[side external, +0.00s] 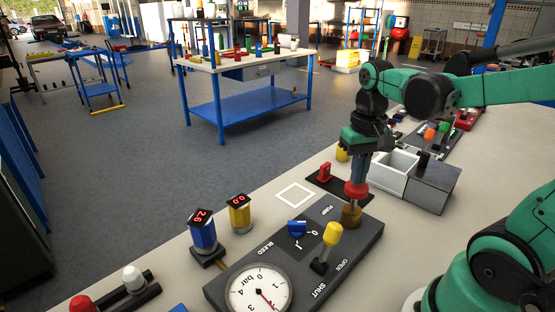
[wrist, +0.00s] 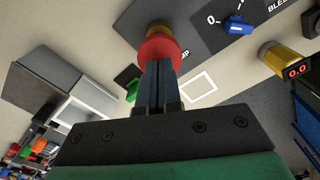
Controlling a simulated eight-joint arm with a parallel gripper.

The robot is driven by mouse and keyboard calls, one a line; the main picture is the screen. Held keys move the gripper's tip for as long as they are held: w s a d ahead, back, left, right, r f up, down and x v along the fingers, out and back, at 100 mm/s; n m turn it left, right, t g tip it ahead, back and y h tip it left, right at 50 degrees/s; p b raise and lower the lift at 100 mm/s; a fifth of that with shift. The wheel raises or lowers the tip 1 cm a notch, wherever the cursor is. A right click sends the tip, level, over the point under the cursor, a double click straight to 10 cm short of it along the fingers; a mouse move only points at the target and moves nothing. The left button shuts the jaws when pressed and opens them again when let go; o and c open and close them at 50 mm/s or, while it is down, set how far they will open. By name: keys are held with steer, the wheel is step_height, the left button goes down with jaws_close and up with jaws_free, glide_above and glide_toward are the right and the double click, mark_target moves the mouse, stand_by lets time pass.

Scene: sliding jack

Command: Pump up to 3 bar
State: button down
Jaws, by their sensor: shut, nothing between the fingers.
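The pump has a red knob (side external: 356,189) on a short rod above a brass collar (side external: 351,214), at the far end of the dark panel (side external: 375,236). My gripper (side external: 358,180) points down with shut, empty fingers, tips at the top of the red knob. In the wrist view the shut fingers (wrist: 160,66) meet the red knob (wrist: 158,47); whether they press on it I cannot tell. The round gauge (side external: 258,291) is cut off by the frame; its red needle points lower right, past 1. A yellow-topped lever (side external: 332,234) stands near OPEN and SHUT.
A blue selector knob (side external: 297,229) sits on the panel. A blue post (side external: 202,234) displays what looks like 2.6; a yellow post (side external: 239,213) displays 0.0. A white open box (side external: 391,172) and grey block (side external: 434,186) stand right of my gripper. A white square outline (side external: 295,194) is empty.

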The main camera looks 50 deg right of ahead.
mark_target(355, 192)
stand_by(0.4)
steer(key=shift+f, duration=2.35)
steer(key=shift+r, duration=2.35)
steer(key=shift+f, duration=0.65)
steer(key=shift+r, duration=0.6)
steer(key=shift+r, duration=3)
